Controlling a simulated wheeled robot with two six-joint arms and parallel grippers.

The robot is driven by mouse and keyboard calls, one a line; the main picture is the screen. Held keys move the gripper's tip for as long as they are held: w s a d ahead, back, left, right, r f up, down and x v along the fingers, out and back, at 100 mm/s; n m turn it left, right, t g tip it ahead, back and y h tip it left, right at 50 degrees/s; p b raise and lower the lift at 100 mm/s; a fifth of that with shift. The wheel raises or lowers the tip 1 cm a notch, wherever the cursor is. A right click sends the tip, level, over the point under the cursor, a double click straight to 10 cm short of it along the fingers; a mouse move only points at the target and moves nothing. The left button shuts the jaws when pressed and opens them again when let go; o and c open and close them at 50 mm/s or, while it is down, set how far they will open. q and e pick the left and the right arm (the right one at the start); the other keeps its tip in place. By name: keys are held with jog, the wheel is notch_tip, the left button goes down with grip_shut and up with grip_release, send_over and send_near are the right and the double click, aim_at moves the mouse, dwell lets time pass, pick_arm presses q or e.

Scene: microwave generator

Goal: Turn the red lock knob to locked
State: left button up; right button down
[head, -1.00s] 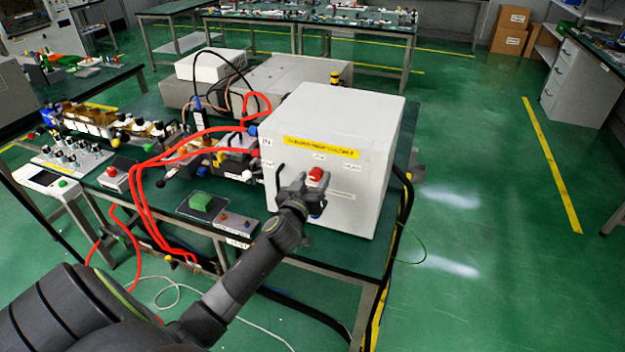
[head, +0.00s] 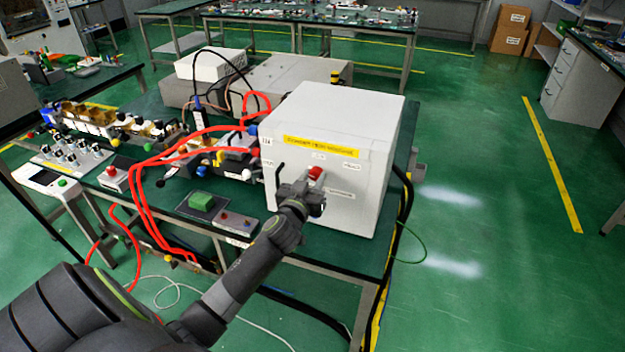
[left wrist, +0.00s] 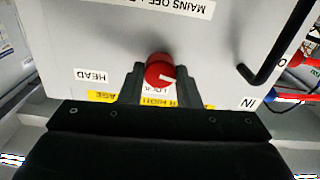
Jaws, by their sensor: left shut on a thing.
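The red lock knob (head: 316,173) is on the front face of the white box (head: 372,190). A "LOCK" label below the knob in the wrist view is partly hidden by the gripper. My right gripper is not in view.
A black handle (left wrist: 278,50) sticks out of the box face beside the knob. Red cables (head: 150,170) run left of the box. A green block (head: 201,199) and a small button box (head: 235,222) lie on the table left of my forearm.

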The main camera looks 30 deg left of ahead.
pick_arm(q)
jog(key=m, duration=0.3)
jog(key=shift+m, duration=0.3)
jog(key=m, duration=0.3)
jog(key=shift+m+p, duration=0.3)
jog(key=shift+p, duration=0.05)
jog(key=m+p, duration=0.1)
jog(key=m, duration=0.3)
jog(key=shift+m, duration=0.3)
jog(key=shift+m+p, duration=0.4)
jog(key=shift+m, duration=1.5)
jog(key=shift+f, duration=0.1)
jog(key=o, duration=1)
jog(key=shift+s+d, duration=0.1)
jog(key=b+v, duration=0.2)
jog(key=v, duration=1.5)
jog(key=shift+s+d, duration=0.1)
